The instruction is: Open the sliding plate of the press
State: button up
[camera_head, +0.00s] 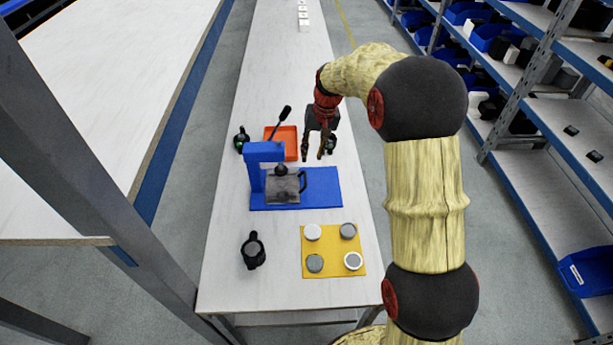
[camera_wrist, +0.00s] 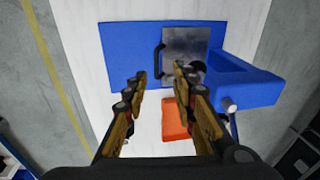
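The press has a blue base (camera_head: 325,187), a blue upright (camera_head: 257,165) and a dark lever (camera_head: 280,121). Its grey sliding plate (camera_head: 282,190) lies under the press head, with a dark handle (camera_head: 306,181) on its right side. In the wrist view the plate (camera_wrist: 183,50) and its handle (camera_wrist: 160,60) show ahead of my fingers. My gripper (camera_head: 319,155) is above the table behind the press, its fingers apart and empty. In the wrist view my gripper (camera_wrist: 160,84) is open with nothing between the fingertips, apart from the handle.
An orange tray (camera_head: 290,135) sits behind the press. A yellow mat (camera_head: 332,270) with several round grey and white pieces lies in front. A dark object (camera_head: 253,251) stands at front left. Another dark object (camera_head: 241,139) stands near the tray. Shelves with blue bins stand at right.

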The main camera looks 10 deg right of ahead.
jog(key=shift+g, duration=0.3)
jog(key=w+f+b, duration=0.1)
jog(key=f, duration=0.4)
jog(key=w+f+b, duration=0.1)
jog(key=f, duration=0.4)
jog(key=w+a+f+b, duration=0.1)
jog(key=w+f, duration=0.1)
jog(key=f, duration=0.3)
jog(key=shift+f, duration=0.4)
jog(key=shift+c, duration=0.7)
grip_shut()
